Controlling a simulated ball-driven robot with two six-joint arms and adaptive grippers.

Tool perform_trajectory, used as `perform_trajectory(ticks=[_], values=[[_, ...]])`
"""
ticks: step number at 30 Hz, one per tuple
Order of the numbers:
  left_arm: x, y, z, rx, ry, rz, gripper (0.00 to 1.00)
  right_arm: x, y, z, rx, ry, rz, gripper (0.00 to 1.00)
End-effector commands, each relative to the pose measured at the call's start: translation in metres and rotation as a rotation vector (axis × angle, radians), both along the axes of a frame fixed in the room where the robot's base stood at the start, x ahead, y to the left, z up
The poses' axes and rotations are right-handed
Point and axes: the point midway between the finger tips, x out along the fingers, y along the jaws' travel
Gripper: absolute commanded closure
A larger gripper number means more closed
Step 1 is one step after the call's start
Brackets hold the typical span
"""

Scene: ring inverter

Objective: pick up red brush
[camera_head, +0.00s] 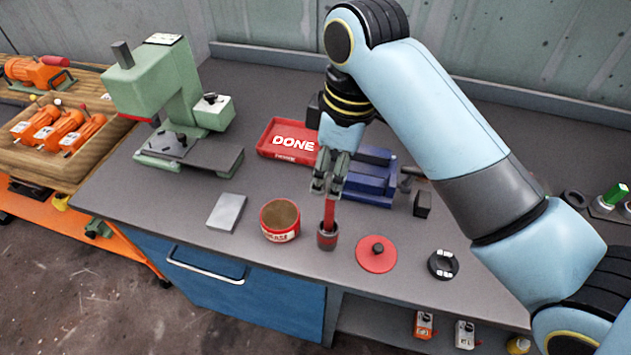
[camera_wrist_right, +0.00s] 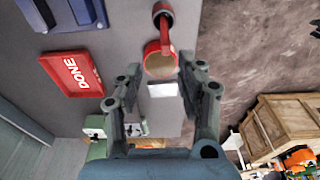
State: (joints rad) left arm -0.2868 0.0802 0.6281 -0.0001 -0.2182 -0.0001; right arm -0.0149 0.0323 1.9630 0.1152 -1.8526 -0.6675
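The red brush (camera_head: 329,214) stands upright in a small dark cup (camera_head: 327,240) with a red band, near the bench's front edge. My right gripper (camera_head: 328,188) is just above the brush in the head view, fingers pointing down near the handle's top. In the right wrist view my right gripper (camera_wrist_right: 162,80) has its fingers spread with nothing held between them. There the brush's red handle (camera_wrist_right: 164,32) and the cup (camera_wrist_right: 162,9) lie beyond the fingertips. My left gripper is not in view.
An open grease tin (camera_head: 280,221) stands left of the cup, and a red round lid (camera_head: 376,255) lies right of it. A red DONE tray (camera_head: 288,142) and a blue vise (camera_head: 372,175) are behind. A green press (camera_head: 170,95) stands at the left.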

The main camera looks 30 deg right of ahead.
Motion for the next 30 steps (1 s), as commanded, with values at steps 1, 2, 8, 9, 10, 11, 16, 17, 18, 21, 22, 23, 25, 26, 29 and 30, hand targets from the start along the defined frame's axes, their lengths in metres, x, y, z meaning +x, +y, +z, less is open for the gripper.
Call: perform_trajectory(ticks=[1,2,8,9,10,11,16,17,18,21,22,23,25,26,29,30], values=[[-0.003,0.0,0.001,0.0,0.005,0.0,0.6,-0.001,0.001,-0.009,0.001,0.006,0.0,0.62],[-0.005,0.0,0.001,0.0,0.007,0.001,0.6,-0.001,0.001,-0.014,0.001,0.006,0.0,0.62],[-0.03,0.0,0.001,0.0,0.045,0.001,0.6,0.002,0.004,-0.042,0.0,0.003,-0.001,0.62],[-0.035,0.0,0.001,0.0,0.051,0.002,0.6,0.002,0.004,-0.045,0.0,0.003,-0.001,0.62],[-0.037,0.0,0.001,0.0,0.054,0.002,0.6,0.002,0.004,-0.047,0.0,0.004,-0.001,0.62],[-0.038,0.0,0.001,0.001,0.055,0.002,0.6,0.002,0.004,-0.049,0.0,0.004,-0.001,0.62],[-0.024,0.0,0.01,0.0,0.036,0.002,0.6,0.001,0.006,-0.072,0.001,0.007,0.001,0.62],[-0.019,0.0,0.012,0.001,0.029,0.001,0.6,0.001,0.006,-0.077,0.0,0.006,0.0,0.62],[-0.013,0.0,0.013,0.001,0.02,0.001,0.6,0.002,0.006,-0.083,0.0,0.005,0.0,0.62],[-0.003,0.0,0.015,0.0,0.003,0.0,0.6,0.004,0.007,-0.095,0.0,0.004,0.0,0.62],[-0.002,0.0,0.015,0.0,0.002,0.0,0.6,0.004,0.007,-0.097,0.0,0.003,0.0,0.62],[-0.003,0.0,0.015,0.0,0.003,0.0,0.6,0.004,0.007,-0.098,0.0,0.001,0.0,0.62],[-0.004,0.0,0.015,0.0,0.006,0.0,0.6,0.005,0.007,-0.099,-0.001,0.001,0.0,0.62],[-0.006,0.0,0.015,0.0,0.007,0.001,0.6,0.005,0.007,-0.099,-0.001,0.001,0.0,0.62],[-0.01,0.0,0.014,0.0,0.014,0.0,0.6,0.005,0.007,-0.099,-0.001,0.001,0.0,0.62],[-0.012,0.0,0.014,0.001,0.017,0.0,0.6,0.005,0.007,-0.099,0.0,0.001,0.0,0.65]])
